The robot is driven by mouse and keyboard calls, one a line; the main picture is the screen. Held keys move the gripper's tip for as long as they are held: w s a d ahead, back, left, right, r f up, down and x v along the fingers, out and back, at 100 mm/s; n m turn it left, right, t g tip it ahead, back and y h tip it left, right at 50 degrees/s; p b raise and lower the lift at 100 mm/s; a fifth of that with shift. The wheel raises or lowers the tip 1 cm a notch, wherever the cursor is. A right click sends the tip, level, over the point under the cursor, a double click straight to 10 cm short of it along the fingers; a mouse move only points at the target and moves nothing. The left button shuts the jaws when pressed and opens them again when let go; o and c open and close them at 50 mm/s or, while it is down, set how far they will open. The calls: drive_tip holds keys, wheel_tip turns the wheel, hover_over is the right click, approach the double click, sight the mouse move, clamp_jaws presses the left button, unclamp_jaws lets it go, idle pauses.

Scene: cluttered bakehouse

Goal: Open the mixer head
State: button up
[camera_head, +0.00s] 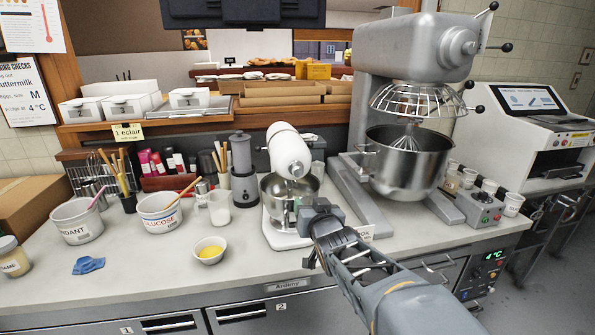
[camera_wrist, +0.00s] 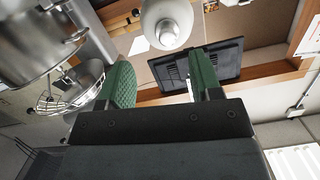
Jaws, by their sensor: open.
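The small white stand mixer stands on the counter in the middle of the head view. Its rounded mixer head (camera_head: 289,152) seems to be down, nose toward me, above its steel bowl (camera_head: 279,205). The mixer head also shows at the top of the wrist view (camera_wrist: 165,20), which looks upside down. My gripper (camera_head: 318,210) is in front of the mixer, at the right side of the bowl in the picture. Its two green fingers (camera_wrist: 162,80) are apart with nothing between them. The mixer head is beyond the fingertips; I see no contact.
A large steel mixer (camera_head: 411,165) stands close on the right; its bowl also shows in the wrist view (camera_wrist: 35,45). A grey canister (camera_head: 243,175) and a plastic beaker (camera_head: 219,208) stand left. A yellow-filled bowl (camera_head: 208,251) is in front.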

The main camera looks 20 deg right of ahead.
sight(299, 173)
drive_tip(key=shift+t, duration=0.8)
drive_tip(key=w+d+p, duration=0.1)
drive_tip(key=w, duration=0.3)
drive_tip(key=w+r+p, duration=0.1)
drive_tip(key=w, duration=0.4)
drive_tip(key=w+d+r+p, duration=0.1)
drive_tip(key=w, duration=0.4)
drive_tip(key=shift+w+d+r, duration=0.1)
drive_tip(key=shift+d+r, duration=0.05)
drive_tip(key=shift+d, duration=0.15)
drive_tip(key=shift+c, duration=0.2)
